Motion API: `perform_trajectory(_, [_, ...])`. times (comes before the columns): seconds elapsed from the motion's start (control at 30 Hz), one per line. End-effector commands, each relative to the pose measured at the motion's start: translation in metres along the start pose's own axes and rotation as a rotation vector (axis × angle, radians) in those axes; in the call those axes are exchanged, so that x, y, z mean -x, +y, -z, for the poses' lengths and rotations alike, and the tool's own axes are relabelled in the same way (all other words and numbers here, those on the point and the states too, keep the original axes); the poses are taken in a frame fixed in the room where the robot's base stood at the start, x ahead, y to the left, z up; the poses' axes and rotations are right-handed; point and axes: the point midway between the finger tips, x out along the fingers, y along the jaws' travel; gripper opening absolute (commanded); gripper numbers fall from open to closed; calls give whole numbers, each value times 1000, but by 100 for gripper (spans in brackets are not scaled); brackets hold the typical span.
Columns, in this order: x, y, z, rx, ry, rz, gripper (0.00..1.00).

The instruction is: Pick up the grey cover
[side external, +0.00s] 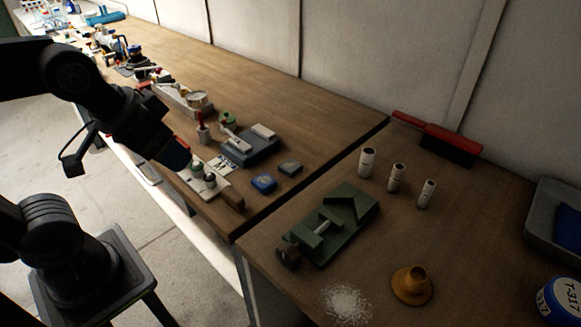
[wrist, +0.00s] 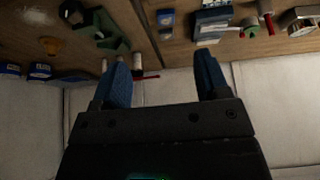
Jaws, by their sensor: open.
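A grey-blue device (side external: 250,147) with pale bars on top sits on the left wooden bench. A small grey block (side external: 290,168) lies just right of it, beside a blue block (side external: 264,182). I cannot tell for sure which grey piece is the cover. My gripper (side external: 180,158) hangs left of the device, above a pale plate. In the wrist view, my gripper (wrist: 162,57) has its blue fingers spread wide with nothing between them. The grey-blue device (wrist: 213,20) and the blue block (wrist: 165,18) show beyond the fingertips.
A pale plate with small parts (side external: 205,178) and a red-handled item (side external: 203,130) stand near the gripper. The right bench holds a green fixture (side external: 345,235), white cylinders (side external: 367,162), a yellow funnel-like piece (side external: 411,284), a red brush (side external: 450,145) and a grey bin (side external: 548,195).

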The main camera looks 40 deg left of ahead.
Motion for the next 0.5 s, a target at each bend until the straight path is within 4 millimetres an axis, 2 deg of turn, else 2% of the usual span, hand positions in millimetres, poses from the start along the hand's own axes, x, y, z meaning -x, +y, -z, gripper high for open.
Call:
perform_trajectory(0.1, [0, 0, 0, 0, 0, 0, 79])
perform_trajectory(0.33, [0, 0, 1, 6, -2, 0, 79])
perform_trajectory(0.43, [0, 0, 11, 58, -20, 0, 79])
perform_trajectory(0.5, [-1, 1, 25, 137, -47, 2, 79])
